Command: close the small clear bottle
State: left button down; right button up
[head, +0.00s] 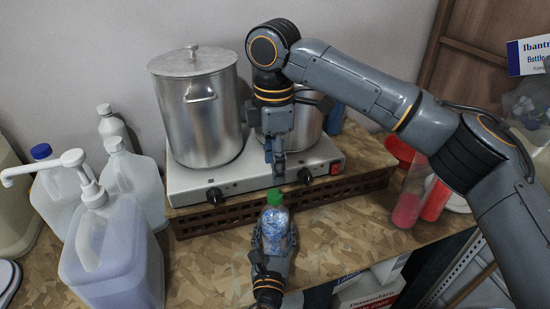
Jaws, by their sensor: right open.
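The small clear bottle (274,228) stands upright at the front of the counter, with bluish-white contents. A green cap (275,197) sits at its top; I cannot tell how tightly it is seated. My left gripper (273,240) comes from the bottom edge, with its fingers against both sides of the bottle's lower body. My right gripper (278,176) points down just above and behind the cap in the picture. It is open and empty, with its fingertips seen nearly edge-on and apart from the cap.
A two-burner hot plate (228,181) on a brown crate (215,217) stands behind the bottle, with a large steel pot (203,115) and a smaller pot. Several jugs and a pump bottle (112,255) crowd the left. A pink-filled container (408,205) is at right. Counter beside the bottle is free.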

aim_at(275, 194)
jog(key=n, duration=0.5)
jog(key=shift+r+n, duration=0.2)
jog(key=shift+n, duration=0.1)
jog(key=shift+f, duration=0.15)
jog(key=shift+f, duration=3.85)
